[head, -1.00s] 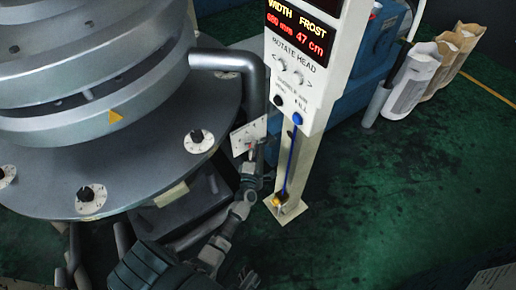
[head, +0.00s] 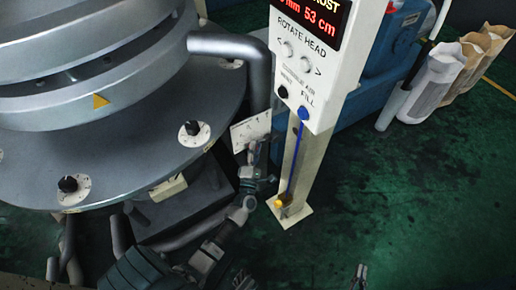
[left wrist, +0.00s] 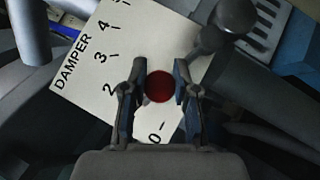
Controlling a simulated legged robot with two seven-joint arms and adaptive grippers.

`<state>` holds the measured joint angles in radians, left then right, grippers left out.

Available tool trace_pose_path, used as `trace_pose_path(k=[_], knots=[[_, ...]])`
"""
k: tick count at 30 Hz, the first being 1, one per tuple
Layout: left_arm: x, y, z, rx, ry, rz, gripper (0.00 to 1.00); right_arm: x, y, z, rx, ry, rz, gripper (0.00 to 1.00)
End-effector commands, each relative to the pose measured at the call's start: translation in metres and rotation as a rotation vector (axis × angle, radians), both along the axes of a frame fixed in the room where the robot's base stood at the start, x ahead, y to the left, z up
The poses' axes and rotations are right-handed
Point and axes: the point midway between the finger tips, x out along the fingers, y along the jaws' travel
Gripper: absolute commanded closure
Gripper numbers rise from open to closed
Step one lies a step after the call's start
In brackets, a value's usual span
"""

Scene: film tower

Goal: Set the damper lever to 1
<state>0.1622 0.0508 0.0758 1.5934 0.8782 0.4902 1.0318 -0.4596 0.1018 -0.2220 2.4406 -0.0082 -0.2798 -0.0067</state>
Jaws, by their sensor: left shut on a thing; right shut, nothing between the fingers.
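The white damper plate (head: 250,128) is fixed beside the big round machine in the head view. In the left wrist view the plate (left wrist: 76,82) reads DAMPER, with 0, 2, 3 and 4 visible. The 1 is not visible, seemingly behind the left finger in that view. The lever's round red knob (left wrist: 159,87) sits between the fingers of my left gripper (left wrist: 160,85), which is shut on it. In the head view my left gripper (head: 253,153) is at the plate's lower edge and hides the knob. My right gripper (head: 360,272) is shut and empty at the bottom edge.
A white control post (head: 318,70) with a display and buttons stands just right of the plate. A thick grey pipe (head: 232,45) passes above it. White and brown sacks (head: 433,85) stand at the upper right.

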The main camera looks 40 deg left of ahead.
Motion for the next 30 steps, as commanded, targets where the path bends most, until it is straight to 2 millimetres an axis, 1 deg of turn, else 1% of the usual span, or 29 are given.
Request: trace_pose_path(k=[1,5,6,9,17,20,23,30], knots=[[-0.001,0.007,0.0,0.001,-0.001,0.012,1.0,0.0,0.0,0.0,0.0,0.0,0.0,1.0],[-0.001,0.007,0.0,0.001,-0.001,0.012,1.0,0.0,0.0,0.0,0.0,0.001,0.0,1.0],[-0.001,0.007,0.0,0.001,-0.001,0.012,0.66,0.0,0.0,0.0,0.0,0.002,0.0,1.0],[-0.001,0.006,0.0,0.001,0.0,0.011,0.45,0.0,-0.003,-0.001,0.004,0.003,0.0,1.0],[-0.002,0.0,0.002,0.004,0.0,0.006,0.45,0.0,-0.003,-0.001,0.003,0.004,0.0,1.0],[-0.006,-0.002,-0.001,0.003,0.002,0.005,0.45,-0.001,-0.003,-0.001,0.003,0.003,0.0,1.0],[-0.017,-0.008,-0.006,0.004,0.003,0.005,0.45,-0.001,-0.004,-0.001,0.004,0.003,0.001,1.0],[-0.063,-0.026,-0.025,0.001,0.005,0.006,0.45,-0.001,-0.003,-0.001,0.002,0.003,0.0,1.0]])
